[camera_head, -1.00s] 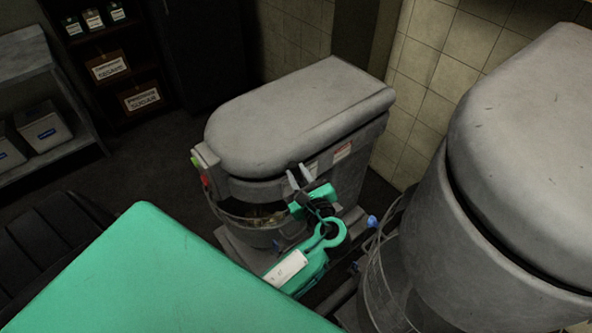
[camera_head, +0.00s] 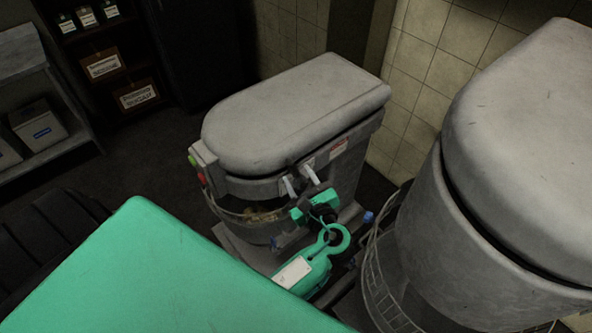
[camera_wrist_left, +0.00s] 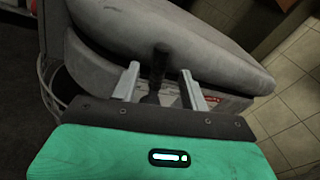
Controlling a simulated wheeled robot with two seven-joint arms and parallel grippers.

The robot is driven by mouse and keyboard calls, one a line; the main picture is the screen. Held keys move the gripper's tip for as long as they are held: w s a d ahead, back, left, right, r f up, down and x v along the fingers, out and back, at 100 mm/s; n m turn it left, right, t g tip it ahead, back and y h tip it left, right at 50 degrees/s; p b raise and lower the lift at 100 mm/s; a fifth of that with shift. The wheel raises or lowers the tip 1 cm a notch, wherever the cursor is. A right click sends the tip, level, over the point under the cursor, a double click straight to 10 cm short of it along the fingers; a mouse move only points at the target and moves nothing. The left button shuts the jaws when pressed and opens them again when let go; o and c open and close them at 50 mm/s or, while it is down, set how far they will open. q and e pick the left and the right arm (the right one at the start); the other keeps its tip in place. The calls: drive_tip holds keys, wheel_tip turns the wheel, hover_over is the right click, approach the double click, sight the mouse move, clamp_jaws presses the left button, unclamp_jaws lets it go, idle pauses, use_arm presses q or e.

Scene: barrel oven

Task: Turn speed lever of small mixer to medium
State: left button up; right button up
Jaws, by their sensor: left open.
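The small mixer (camera_head: 270,115) is the grey machine with a rounded top in the middle of the head view, with a bowl (camera_head: 250,218) low at its front. Its speed lever, a dark upright handle (camera_wrist_left: 156,72), shows in the left wrist view between my two fingers. My left gripper (camera_head: 301,178) is at the mixer's side, with its fingers spread and pointing toward the mixer body. The fingers stand apart on either side of the lever, with gaps showing. In the head view the lever is mostly hidden by the gripper. My right gripper is not in view.
A larger grey mixer (camera_head: 520,150) stands close on the right, with a wire guard (camera_head: 385,275) by my left arm. A tiled wall (camera_head: 430,65) is behind. Green and red buttons (camera_head: 195,168) sit on the small mixer's front. Shelves with boxes (camera_head: 38,125) stand at left.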

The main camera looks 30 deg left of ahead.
use_arm(q)
drive_tip(key=p+v, duration=0.2)
drive_tip(key=v, duration=0.9)
drive_tip(key=shift+p, duration=0.3)
drive_tip(key=shift+c, duration=0.3)
